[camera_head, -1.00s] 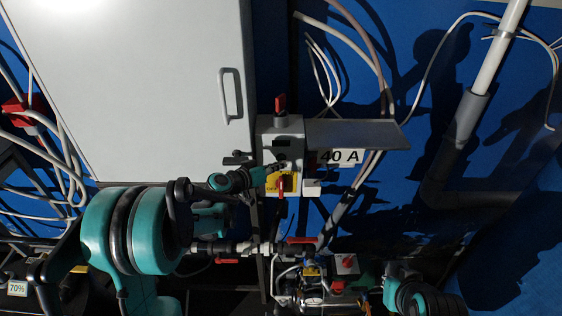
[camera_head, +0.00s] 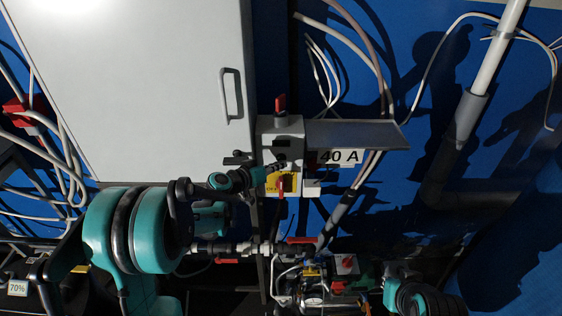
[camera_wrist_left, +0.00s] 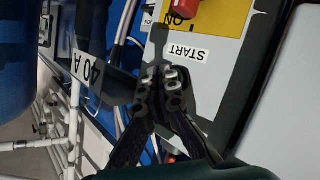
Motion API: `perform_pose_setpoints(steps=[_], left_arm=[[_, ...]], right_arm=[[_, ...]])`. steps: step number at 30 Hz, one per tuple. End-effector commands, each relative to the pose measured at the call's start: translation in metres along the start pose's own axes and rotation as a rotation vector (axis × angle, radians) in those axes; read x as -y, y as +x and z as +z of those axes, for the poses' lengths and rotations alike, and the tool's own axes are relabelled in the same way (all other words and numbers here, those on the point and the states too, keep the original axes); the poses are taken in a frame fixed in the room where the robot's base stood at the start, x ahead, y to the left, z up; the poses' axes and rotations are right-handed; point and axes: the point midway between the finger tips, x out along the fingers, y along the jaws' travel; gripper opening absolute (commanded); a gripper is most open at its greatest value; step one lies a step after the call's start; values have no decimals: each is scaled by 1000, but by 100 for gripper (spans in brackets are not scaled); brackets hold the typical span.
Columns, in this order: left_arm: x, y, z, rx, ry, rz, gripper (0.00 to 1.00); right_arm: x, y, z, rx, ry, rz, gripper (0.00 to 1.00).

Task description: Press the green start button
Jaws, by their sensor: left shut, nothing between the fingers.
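The grey control box (camera_head: 282,128) stands on the wall, with a red switch (camera_head: 280,104) on top and another red knob (camera_head: 282,184) on its yellow panel. My left gripper (camera_head: 279,166) is shut and empty at the front of this box. In the left wrist view, the closed fingertips (camera_wrist_left: 162,78) are over the panel just beside the START label (camera_wrist_left: 188,52). My right gripper is not clearly visible; only part of my right arm shows at bottom right.
A large white cabinet (camera_head: 140,90) with a handle (camera_head: 230,95) is left of the box. A grey shelf (camera_head: 355,133) juts out right of it, above a 40 A label (camera_head: 338,157). Pipes with red valve handles (camera_head: 300,240) run below. Loose cables hang on both sides.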

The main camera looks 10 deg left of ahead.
Motion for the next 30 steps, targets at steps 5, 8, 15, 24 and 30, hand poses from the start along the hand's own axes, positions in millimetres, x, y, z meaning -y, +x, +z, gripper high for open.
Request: perform_pose_setpoints(steps=[5,8,15,24,30], left_arm=[[3,-2,-7,-15,0,-9,0],[1,-5,-4,-14,0,-9,0],[0,-7,-2,-13,0,-10,0],[-8,-17,7,-11,0,-9,0],[-20,-31,19,-9,0,-7,0]], right_arm=[[0,1,1,0,0,0,0],[0,2,2,0,0,0,0],[0,3,2,0,0,0,0],[0,5,3,0,0,0,0],[0,7,5,0,0,0,0]])
